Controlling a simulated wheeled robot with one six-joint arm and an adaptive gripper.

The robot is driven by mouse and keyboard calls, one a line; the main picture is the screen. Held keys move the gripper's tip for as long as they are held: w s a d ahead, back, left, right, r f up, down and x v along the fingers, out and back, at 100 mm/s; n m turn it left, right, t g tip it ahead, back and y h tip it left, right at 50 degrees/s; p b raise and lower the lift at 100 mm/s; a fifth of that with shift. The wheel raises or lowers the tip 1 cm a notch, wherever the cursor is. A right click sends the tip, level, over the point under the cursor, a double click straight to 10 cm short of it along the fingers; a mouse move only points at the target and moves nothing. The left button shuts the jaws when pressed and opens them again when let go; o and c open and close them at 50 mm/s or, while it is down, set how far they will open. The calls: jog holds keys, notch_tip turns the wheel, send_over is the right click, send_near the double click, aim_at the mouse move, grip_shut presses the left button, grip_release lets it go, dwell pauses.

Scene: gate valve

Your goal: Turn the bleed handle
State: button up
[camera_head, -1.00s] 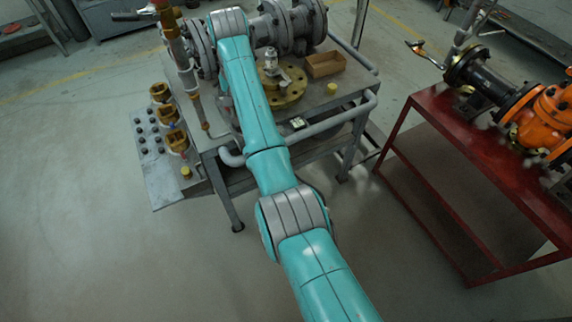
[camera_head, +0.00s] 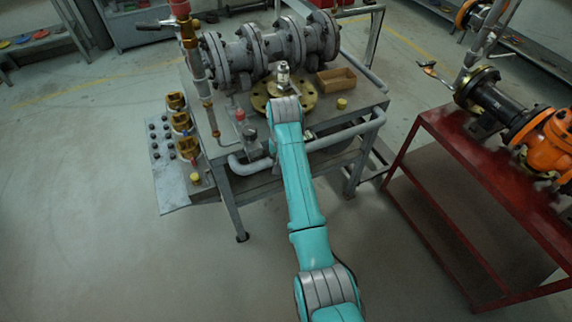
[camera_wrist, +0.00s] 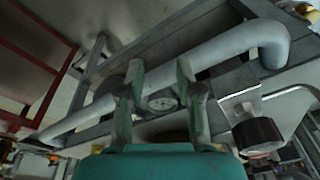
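My gripper (camera_wrist: 160,72) is open in the wrist view, its two fingers spread with nothing seen held between them. A grey pipe (camera_wrist: 227,47) runs across just beyond the fingertips, and a small round dial (camera_wrist: 162,103) shows between the fingers. A black round knob (camera_wrist: 257,135) on a metal fitting is right of the fingers, apart from them. I cannot tell which part is the bleed handle. In the head view, the grey flanged valve assembly (camera_head: 274,47) lies on the metal table (camera_head: 361,95). My arm hides most of my gripper there.
A yellow flange (camera_head: 301,102), a wooden box (camera_head: 336,79) and a yellow cap (camera_head: 341,103) lie on the table. A vertical pipe (camera_head: 194,60) stands at its left. A red bench (camera_head: 445,135) with orange valve parts (camera_head: 551,146) is at right. Floor in front is clear.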

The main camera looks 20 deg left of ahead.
jog(key=shift+d+f, duration=0.35)
jog(key=shift+f, duration=0.2)
jog(key=shift+d+f, duration=0.3)
jog(key=shift+f, duration=0.2)
